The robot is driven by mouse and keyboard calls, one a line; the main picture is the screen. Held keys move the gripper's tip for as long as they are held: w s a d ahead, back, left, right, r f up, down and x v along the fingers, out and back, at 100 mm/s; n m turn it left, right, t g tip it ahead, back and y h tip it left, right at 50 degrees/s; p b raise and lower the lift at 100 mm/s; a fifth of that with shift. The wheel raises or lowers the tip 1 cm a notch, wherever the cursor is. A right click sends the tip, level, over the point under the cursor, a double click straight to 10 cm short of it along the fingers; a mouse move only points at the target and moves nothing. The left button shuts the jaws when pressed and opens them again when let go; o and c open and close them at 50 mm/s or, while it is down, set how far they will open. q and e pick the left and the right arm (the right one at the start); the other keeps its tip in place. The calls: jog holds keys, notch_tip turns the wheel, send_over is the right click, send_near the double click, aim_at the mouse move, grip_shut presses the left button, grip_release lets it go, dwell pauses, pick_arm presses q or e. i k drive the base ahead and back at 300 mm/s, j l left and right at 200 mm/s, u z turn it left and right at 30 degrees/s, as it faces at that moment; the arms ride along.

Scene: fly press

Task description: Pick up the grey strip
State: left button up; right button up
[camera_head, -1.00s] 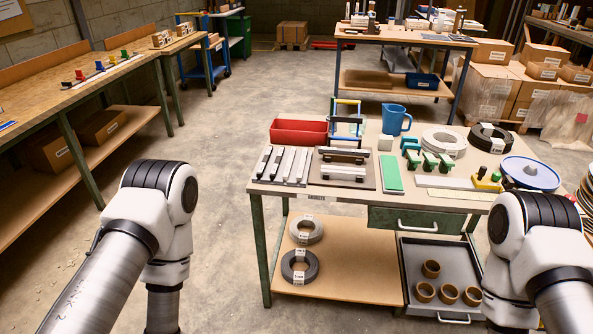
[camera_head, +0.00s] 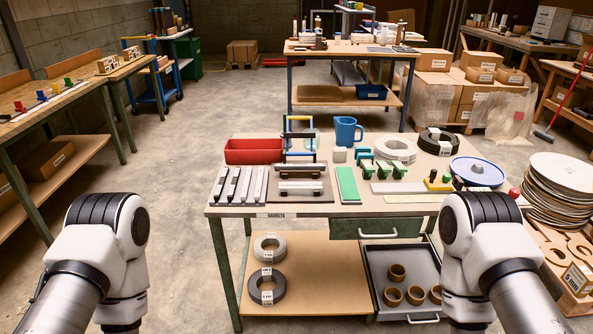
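Several narrow strips lie side by side at the front left of the near workbench (camera_head: 355,209). The two on the right of this row, a grey strip (camera_head: 247,184) and another grey strip (camera_head: 261,184), look plain light grey; those on the left have dark parts. A pale grey flat strip (camera_head: 398,188) also lies further right, behind a cream strip. I cannot tell which one the task names. Only the upper links of my two arms show, at the lower left and lower right. Both grippers are out of view.
Around the strips stand a red bin (camera_head: 254,151), a dark plate with bar handles (camera_head: 300,190), a green strip (camera_head: 348,185) and a blue jug (camera_head: 346,130). A tray (camera_head: 404,260) with brown rings is below right. Stacked discs (camera_head: 563,185) stand at right. Floor at left is clear.

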aim_at(321, 167)
jog(key=i+l+u, duration=0.1)
jog(key=i+u, duration=0.15)
jog(key=i, duration=0.25)
jog(key=i+l+u, duration=0.3)
jog(key=i, duration=0.2)
jog(key=i+l+u, duration=0.25)
jog(key=i, duration=0.25)
